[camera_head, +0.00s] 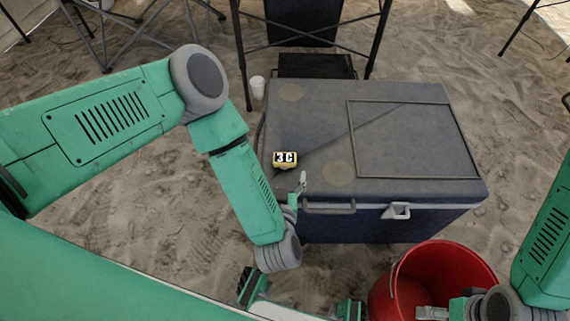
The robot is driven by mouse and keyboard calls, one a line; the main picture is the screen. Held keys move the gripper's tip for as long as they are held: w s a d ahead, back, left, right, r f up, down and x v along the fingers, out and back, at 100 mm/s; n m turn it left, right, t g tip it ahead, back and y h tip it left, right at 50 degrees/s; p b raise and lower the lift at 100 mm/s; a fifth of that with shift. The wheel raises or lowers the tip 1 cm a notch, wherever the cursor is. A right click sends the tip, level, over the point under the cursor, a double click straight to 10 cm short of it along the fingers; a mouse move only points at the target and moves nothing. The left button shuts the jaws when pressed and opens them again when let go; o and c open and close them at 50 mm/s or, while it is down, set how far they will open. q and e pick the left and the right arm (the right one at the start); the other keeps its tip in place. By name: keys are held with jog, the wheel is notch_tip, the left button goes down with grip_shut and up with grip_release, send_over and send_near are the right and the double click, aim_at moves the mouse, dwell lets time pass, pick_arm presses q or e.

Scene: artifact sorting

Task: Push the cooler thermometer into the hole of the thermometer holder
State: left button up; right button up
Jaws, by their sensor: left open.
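The cooler thermometer (285,158) is a small yellow block with a black-and-white "3C" display. It is at the left part of the dark blue cooler's (400,95) lid, near the front edge. I cannot tell how deep it sits, and no holder or hole can be made out; a small dark patch shows just below the display. My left gripper (300,184) is open and close in front of the thermometer, slightly to its right, by the lid's front left edge. It appears empty and apart from the thermometer. My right gripper (432,313) is at the bottom edge; its fingers are unclear.
A red bucket (399,290) stands on the sand in front of the cooler, beside my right gripper. The cooler has a front handle (329,208) and a latch (396,211). A white cup (257,87) and a dark folding chair (303,22) are behind. The lid's right side is clear.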

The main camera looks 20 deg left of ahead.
aim_at(285, 165)
pick_arm(q)
jog(key=shift+x, duration=0.9)
jog(key=b+x, duration=0.2)
jog(key=x, duration=0.1)
jog(key=b+x, duration=0.1)
jog(key=shift+w+d+f, duration=0.25)
jog(key=shift+w+f, duration=0.15)
jog(key=shift+f, duration=0.05)
jog(key=shift+w+a, duration=0.1)
jog(key=shift+w, duration=0.1)
jog(key=shift+c, duration=1.2)
jog(key=c, duration=1)
